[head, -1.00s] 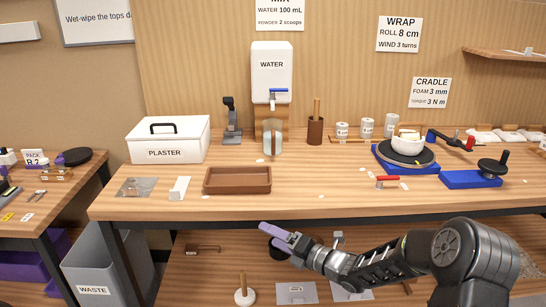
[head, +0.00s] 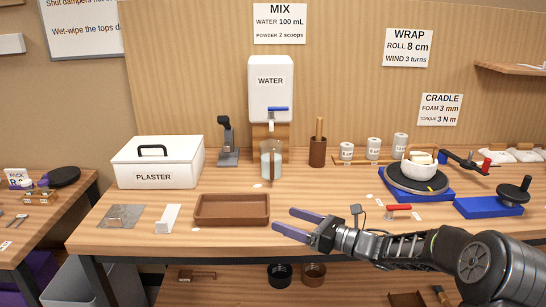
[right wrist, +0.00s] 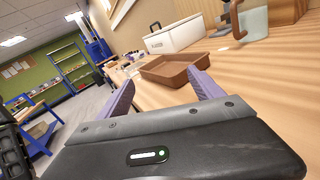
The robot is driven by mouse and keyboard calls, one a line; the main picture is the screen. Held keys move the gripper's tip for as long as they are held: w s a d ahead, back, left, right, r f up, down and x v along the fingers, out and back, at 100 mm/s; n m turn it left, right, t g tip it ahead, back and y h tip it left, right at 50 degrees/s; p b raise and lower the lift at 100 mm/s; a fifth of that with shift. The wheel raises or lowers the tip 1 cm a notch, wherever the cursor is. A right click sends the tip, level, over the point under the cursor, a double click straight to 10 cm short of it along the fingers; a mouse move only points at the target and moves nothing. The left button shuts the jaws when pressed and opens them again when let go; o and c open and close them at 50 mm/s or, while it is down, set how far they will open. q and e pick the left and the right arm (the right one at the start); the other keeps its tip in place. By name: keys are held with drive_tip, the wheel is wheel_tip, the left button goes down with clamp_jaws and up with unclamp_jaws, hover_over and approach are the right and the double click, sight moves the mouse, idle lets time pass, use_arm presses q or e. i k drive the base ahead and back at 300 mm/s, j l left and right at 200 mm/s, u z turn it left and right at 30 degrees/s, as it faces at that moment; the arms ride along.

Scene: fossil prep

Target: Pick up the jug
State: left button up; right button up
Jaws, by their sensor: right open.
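The jug (head: 270,162) is a clear, upright container standing on the bench under the tap of the white water tank (head: 270,92). In the right wrist view the jug (right wrist: 254,22) shows at the top right, partly cut off, with its handle towards the left. My right gripper (head: 287,221) is open and empty, at the bench's front edge, in front of the jug and apart from it. Its two purple fingers (right wrist: 160,92) are spread in the right wrist view. My left gripper is not in view.
A brown tray (head: 232,222) lies left of the gripper. A white plaster box (head: 153,178), a grey stand (head: 228,157) and a brown cup (head: 317,153) stand near the jug. A red-handled tool (head: 398,207) lies to the right. The bench directly before the jug is mostly clear.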

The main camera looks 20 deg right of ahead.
sight(272, 163)
drive_tip(key=i+l, duration=0.25)
drive_tip(key=i, duration=0.2)
drive_tip(key=i+l, duration=0.3)
drive_tip(key=i, duration=0.2)
